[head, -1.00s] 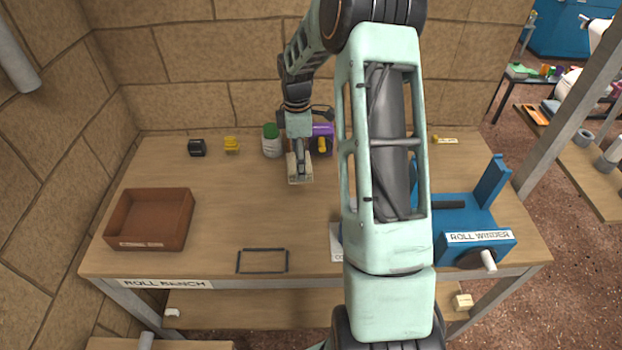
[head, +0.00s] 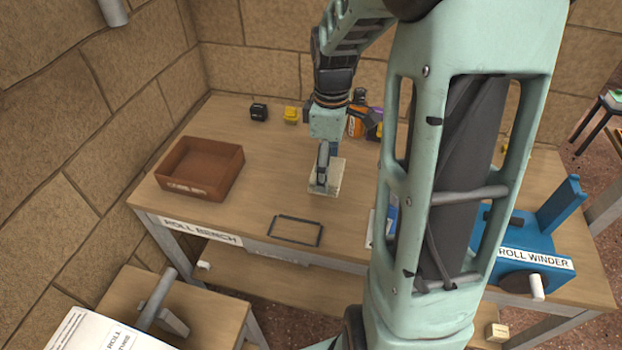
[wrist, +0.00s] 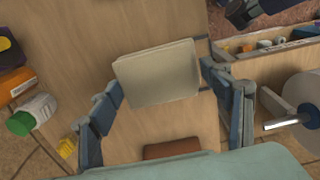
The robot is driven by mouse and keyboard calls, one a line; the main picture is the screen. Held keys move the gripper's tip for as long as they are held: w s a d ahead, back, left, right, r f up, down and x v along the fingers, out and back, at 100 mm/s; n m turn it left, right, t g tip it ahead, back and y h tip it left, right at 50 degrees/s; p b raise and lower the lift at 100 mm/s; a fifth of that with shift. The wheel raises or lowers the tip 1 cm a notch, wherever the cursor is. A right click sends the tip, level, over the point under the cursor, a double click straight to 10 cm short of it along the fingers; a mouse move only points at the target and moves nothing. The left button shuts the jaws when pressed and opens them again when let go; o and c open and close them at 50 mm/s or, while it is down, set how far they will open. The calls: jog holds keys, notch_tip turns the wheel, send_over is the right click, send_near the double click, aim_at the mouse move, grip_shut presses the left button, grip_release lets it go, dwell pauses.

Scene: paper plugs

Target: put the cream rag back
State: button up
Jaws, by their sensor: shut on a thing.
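The cream rag (head: 327,186) is a folded, flat square pad. My gripper (head: 322,176) is shut on it over the middle of the bench. In the wrist view the rag (wrist: 157,73) lies between the two fingers of my gripper (wrist: 163,88), and it looks held above the bench top. A dark rectangular outline (head: 320,234) is on the bench near the front edge, in front of the rag and slightly left. Its inside is bare. In the wrist view, part of a dark outline (wrist: 203,48) shows behind the rag's right side.
A brown open tray (head: 205,193) stands at the bench's left. A black item (head: 258,112), a yellow item (head: 290,115) and an orange bottle (head: 355,123) stand at the back. The blue roll winder (head: 530,235) is at the right. Bench between tray and outline is clear.

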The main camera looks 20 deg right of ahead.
jog(key=shift+w+f, duration=0.2)
jog(key=shift+w, duration=0.1)
jog(key=w+d+f, duration=0.1)
jog(key=w+f, duration=0.1)
jog(key=w, duration=0.1)
jog(key=w+f+p, duration=0.1)
jog(key=w+f, duration=0.2)
jog(key=w, duration=0.1)
jog(key=w+d+f, duration=0.1)
jog(key=w+f, duration=0.2)
jog(key=w, duration=0.1)
jog(key=shift+w+d, duration=0.25)
jog(key=shift+d, duration=0.1)
jog(key=shift+w+d+f+p, duration=0.15)
jog(key=shift+w+f+p, duration=0.15)
jog(key=shift+w+f, duration=0.25)
jog(key=shift+f, duration=1.85)
jog(key=o, duration=0.6)
jog(key=shift+f, duration=0.1)
jog(key=o, duration=0.4)
